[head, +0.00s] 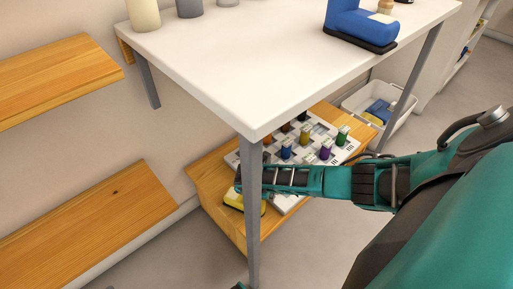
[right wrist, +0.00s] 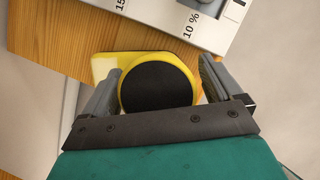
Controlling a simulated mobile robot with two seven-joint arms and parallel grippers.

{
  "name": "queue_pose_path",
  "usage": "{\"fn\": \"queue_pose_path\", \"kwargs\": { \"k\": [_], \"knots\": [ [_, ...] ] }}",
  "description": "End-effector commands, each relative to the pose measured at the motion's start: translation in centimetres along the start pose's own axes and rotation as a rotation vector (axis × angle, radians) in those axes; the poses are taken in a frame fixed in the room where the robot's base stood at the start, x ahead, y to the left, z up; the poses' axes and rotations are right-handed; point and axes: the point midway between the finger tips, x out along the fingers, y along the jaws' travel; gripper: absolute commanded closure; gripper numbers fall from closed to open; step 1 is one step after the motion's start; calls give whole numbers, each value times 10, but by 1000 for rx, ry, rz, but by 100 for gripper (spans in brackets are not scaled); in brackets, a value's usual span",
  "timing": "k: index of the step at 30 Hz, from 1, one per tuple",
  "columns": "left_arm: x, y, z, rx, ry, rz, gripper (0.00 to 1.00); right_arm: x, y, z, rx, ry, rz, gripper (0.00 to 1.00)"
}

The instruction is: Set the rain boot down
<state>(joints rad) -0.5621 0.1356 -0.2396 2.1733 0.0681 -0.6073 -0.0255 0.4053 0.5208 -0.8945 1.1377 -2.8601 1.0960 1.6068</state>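The yellow rain boot (right wrist: 186,71) is seen from above in the right wrist view, its round opening dark and its toe toward the upper left. My right gripper (right wrist: 160,80) has one finger on each side of the boot's shaft, closed around it. In the head view the boot (head: 236,201) shows at the front left of the low wooden shelf (head: 212,184), below my right gripper (head: 238,185) and partly hidden by the table leg. I cannot tell whether its sole touches the wood.
A white board (head: 351,146) with several coloured pieces lies on the shelf beside the boot. A white table (head: 230,70) overhangs it; its grey leg (head: 253,225) stands in front of my right arm. A blue boot-shaped thing (head: 355,24) is on the table. A white bin (head: 401,117) stands behind.

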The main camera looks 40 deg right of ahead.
Motion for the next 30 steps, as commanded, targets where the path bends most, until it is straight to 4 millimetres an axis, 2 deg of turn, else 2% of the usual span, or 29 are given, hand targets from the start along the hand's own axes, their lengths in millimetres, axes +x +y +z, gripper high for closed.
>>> {"fn": "queue_pose_path", "kwargs": {
  "k": [8,15,21,30],
  "knots": [
    [-1,0,1,-1,-4,-1,57,-3,0,1,0,0,0,8],
    [-12,-2,-11,-5,0,-11,57,-43,0,2,-2,0,2,8],
    [-15,-7,-9,-5,-6,-26,57,-70,0,2,-1,0,1,8],
    [-14,-9,-5,1,-12,-31,57,-76,0,0,0,0,-1,8]
  ]
}}
